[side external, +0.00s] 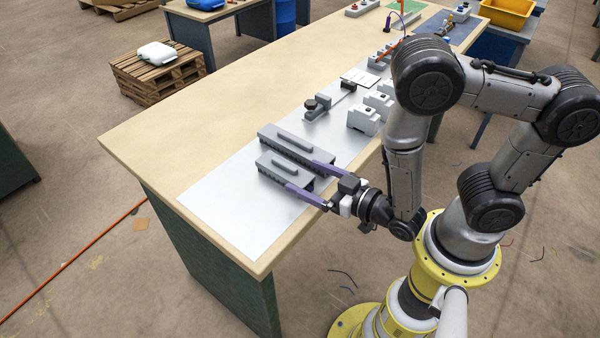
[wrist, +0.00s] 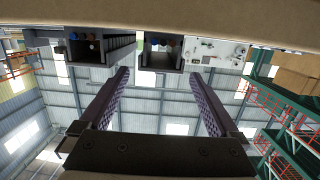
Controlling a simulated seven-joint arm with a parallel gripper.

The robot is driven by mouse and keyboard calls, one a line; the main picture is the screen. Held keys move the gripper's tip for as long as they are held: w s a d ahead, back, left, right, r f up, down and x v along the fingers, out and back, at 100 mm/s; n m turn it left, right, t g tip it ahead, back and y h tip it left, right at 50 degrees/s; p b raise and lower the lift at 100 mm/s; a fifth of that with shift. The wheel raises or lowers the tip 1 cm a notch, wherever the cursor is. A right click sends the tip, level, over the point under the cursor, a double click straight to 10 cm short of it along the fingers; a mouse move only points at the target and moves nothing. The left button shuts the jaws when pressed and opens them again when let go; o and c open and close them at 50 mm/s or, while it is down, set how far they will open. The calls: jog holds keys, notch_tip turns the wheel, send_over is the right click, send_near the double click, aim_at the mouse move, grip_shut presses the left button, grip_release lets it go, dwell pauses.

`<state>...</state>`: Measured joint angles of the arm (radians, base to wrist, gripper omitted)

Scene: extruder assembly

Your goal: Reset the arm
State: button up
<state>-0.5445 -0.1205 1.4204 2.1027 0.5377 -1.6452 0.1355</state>
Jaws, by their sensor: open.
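My gripper (side external: 301,175) is open, its two long purple fingers spread low over the near part of the bench. In the side view the fingers reach towards two dark grey blocks with ribbed sides and raised bars on top. The longer block (side external: 296,145) lies behind the shorter block (side external: 283,172). Two grey open-ended housings (wrist: 160,52) with coloured round ends inside appear beyond the fingertips.
A pale metal sheet (side external: 232,208) covers part of the wooden bench (side external: 165,150). White-and-grey modules (side external: 363,120) and a grey fixture with a black knob (side external: 318,106) stand further along. A yellow bin (side external: 508,12) is at the back right. The bench's left side is clear.

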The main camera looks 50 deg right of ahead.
aim_at(296, 178)
jog(key=shift+w+r, duration=0.15)
jog(key=shift+w, duration=0.1)
jog(key=w+g, duration=0.1)
jog(key=w+a+r+m, duration=0.1)
jog(key=shift+w+r+g, duration=0.2)
jog(key=shift+w+g, duration=0.1)
jog(key=shift+g, duration=0.1)
jog(key=r, duration=0.1)
jog(key=w+r+g, duration=0.1)
jog(key=r, duration=0.1)
jog(key=shift+w+a+m+g+y, duration=0.2)
jog(key=shift+a+m+g+y, duration=0.1)
jog(key=s+d+r+n+g, duration=0.1)
jog(key=s+d+r+g, duration=0.3)
jog(key=s+r, duration=0.6)
jog(key=s+d+r+g, duration=0.3)
jog(key=s+r, duration=0.1)
jog(key=s, duration=0.5)
jog(key=shift+s+d+n, duration=0.3)
jog(key=shift+s+d, duration=0.05)
jog(key=shift+s, duration=0.05)
